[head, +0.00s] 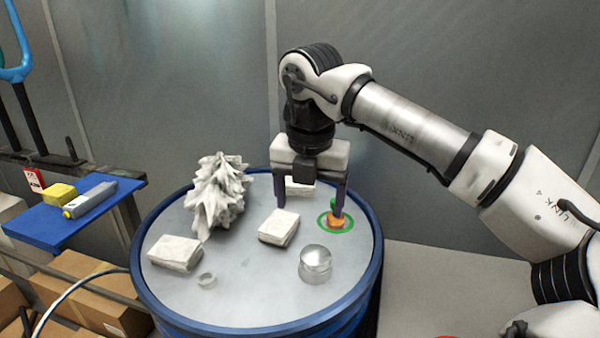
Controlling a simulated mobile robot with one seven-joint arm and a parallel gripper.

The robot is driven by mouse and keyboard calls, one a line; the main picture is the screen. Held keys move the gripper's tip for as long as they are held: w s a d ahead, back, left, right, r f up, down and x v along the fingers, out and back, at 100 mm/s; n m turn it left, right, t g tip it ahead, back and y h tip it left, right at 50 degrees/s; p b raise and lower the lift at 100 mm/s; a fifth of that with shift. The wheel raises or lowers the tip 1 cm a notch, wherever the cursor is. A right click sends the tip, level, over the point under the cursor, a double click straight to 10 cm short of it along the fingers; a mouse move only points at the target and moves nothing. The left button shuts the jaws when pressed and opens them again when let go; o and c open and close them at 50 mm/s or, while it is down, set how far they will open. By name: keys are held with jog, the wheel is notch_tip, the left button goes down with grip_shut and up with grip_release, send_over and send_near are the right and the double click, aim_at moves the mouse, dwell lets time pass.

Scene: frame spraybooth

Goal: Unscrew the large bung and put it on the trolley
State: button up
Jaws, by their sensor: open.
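A blue drum (157,298) stands in the middle with a grey metal top. A small orange piece (334,224) sits within a green ring on the right of the top. I cannot tell for sure which is the large bung. My gripper (309,211) points down over the drum top, open, with nothing between its fingers. Its right finger overlaps the view just above the orange piece; contact is unclear. No trolley is clearly identifiable; a blue shelf (50,225) stands at left.
White blocks (278,227) (175,252) and a spiky pale lump (216,195) crowd the drum top. The blue shelf carries a yellow block (59,194) and a grey tool (90,198). Cardboard boxes (85,290) lie below it. A grey wall stands close behind.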

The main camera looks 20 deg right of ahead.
aim_at(315, 254)
jog(key=f+p, duration=0.1)
jog(key=f, duration=0.3)
jog(key=w+d+f, duration=0.1)
jog(key=f, duration=0.4)
jog(key=d+f+p, duration=0.1)
jog(key=f, duration=0.3)
jog(key=shift+w+f+p, duration=0.15)
jog(key=shift+w+p, duration=0.05)
jog(key=shift+p, duration=0.15)
jog(key=shift+c, duration=0.5)
jog(key=c, duration=1)
jog(key=o, duration=0.3)
jog(key=shift+c, duration=0.8)
jog(key=shift+f+n+b, duration=0.15)
jog(key=shift+n+b, duration=0.6)
jog(key=shift+n, duration=0.05)
jog(key=shift+r+n+b, duration=0.2)
jog(key=shift+n+b, duration=0.2)
jog(key=shift+n, duration=0.9)
